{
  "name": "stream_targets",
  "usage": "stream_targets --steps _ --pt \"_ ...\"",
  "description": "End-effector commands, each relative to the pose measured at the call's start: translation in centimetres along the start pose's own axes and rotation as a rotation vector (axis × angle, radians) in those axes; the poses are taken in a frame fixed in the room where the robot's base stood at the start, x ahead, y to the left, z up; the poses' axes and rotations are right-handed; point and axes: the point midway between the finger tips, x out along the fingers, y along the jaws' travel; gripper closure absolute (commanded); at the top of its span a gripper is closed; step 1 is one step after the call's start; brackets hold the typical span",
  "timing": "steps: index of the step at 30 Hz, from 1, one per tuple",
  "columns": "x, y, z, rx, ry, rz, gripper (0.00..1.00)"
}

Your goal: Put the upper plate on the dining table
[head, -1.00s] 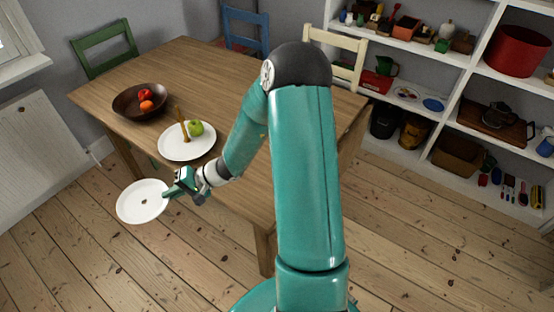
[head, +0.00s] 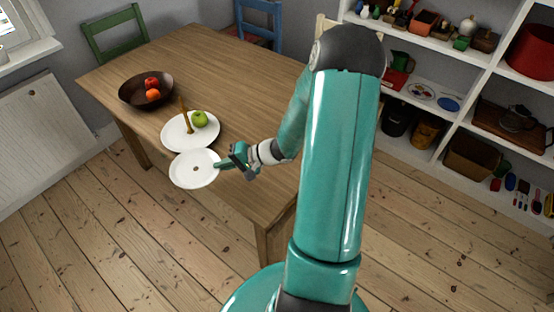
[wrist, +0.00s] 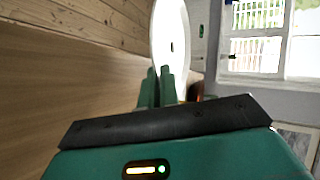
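The upper plate (head: 205,179), white and round with a small dark spot at its centre, is held at its rim by my gripper (head: 221,166). In the head view it overlaps the table's near left edge; its height above the wood is hard to tell. In the wrist view the plate (wrist: 171,30) is seen nearly edge-on between my closed fingers (wrist: 158,87). The wooden dining table (head: 225,75) lies beneath and behind. On it stands a white lower plate (head: 174,141) with an upright wooden rod (head: 185,115) and a green apple (head: 200,119).
A dark bowl (head: 131,95) with red and orange fruit stands at the table's left. The table's middle and far part are clear. Green (head: 115,35) and blue (head: 258,25) chairs stand behind it. White shelves (head: 470,60) with many goods are at right.

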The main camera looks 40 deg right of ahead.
Motion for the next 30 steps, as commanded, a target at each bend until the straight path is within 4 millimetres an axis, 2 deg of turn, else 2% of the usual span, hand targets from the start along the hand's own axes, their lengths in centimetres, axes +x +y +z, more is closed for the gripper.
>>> stream_targets --steps 1,9,15,20,30 --pt "-1.7 0.7 -0.6 0.011 0.026 -0.001 1.00" --pt "-9.9 4.1 -2.1 0.064 0.135 -0.002 1.00" --pt "-14.0 5.8 -2.2 0.092 0.188 -0.006 1.00" --pt "-15.1 6.3 -2.3 0.099 0.202 -0.007 1.00" --pt "-13.9 8.8 -2.3 0.102 0.201 -0.007 1.00"
